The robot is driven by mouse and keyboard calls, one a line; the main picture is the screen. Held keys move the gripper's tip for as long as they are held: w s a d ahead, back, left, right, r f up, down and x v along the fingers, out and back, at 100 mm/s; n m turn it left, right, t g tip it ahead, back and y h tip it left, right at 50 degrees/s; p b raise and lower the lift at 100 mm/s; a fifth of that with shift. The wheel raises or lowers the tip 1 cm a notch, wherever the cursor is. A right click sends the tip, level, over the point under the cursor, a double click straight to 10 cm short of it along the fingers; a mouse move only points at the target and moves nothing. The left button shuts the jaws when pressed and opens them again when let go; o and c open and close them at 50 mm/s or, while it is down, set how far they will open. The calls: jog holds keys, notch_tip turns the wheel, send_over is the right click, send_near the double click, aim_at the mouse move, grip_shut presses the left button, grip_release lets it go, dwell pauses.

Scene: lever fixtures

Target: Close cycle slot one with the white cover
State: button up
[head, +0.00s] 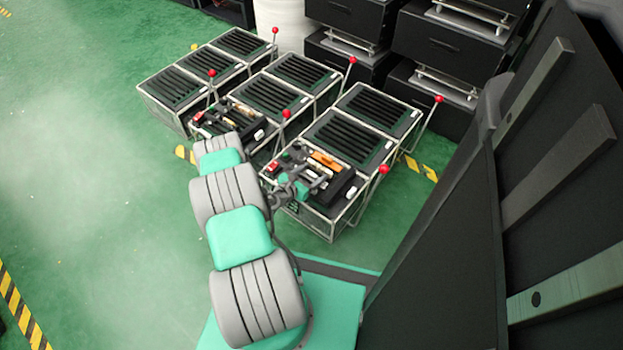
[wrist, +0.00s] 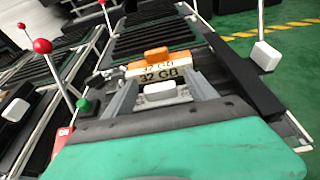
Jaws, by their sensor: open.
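My gripper (wrist: 160,96) is open, with its two grey fingers spread on either side of a small white block (wrist: 159,90). I cannot tell whether the fingers touch it. I cannot tell which white part is the cover, and no slot number is readable. In the head view my gripper (head: 312,184) is low over the front of the nearest fixture (head: 335,212).
Slatted black panels (head: 345,135) lie behind the gripper. Red-knobbed levers rise around the fixtures, one at the right (head: 384,169) and one at the left in the wrist view (wrist: 42,46). Black cabinets (head: 440,50) stand behind. Green floor (head: 90,180) is clear at left.

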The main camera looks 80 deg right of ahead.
jog(key=shift+c, duration=0.4)
jog(key=c, duration=1.3)
